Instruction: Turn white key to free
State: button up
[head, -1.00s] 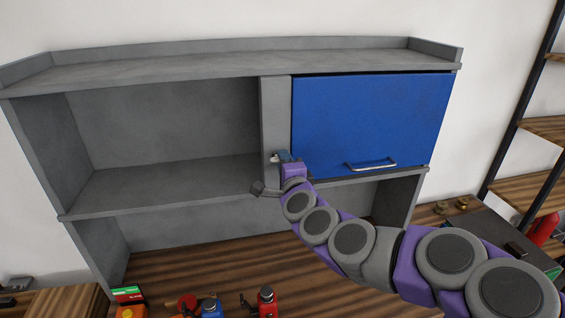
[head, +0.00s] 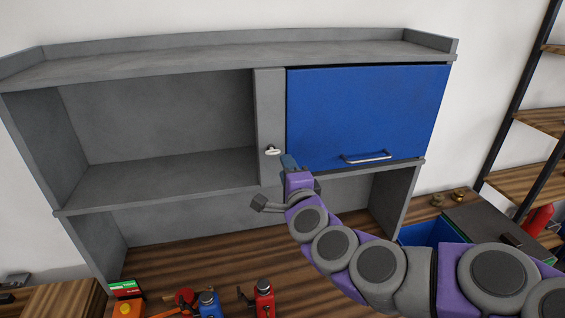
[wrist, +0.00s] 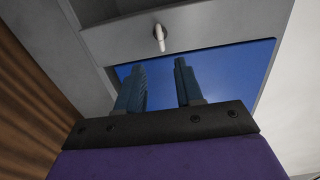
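The white key (head: 272,151) sits on the grey upright post between the open shelf and the blue door. It looks roughly level in the head view. In the wrist view the white key (wrist: 160,36) shows on the grey panel, beyond my fingertips and apart from them. My gripper (head: 288,160) is just right of and below the key in the head view, near the door's lower left corner. In the wrist view my gripper (wrist: 157,72) has its two blue fingers spread with a gap between them and nothing held.
The blue door (head: 368,112) with its metal handle (head: 367,157) is closed to the right of the post. The grey open shelf (head: 165,180) lies to the left. Red (head: 264,297) and blue (head: 208,304) items stand on the wooden bench below.

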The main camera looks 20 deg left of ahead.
jog(key=b+v, duration=0.7)
jog(key=v, duration=0.3)
jog(key=shift+s+d, duration=0.1)
dwell(0.3)
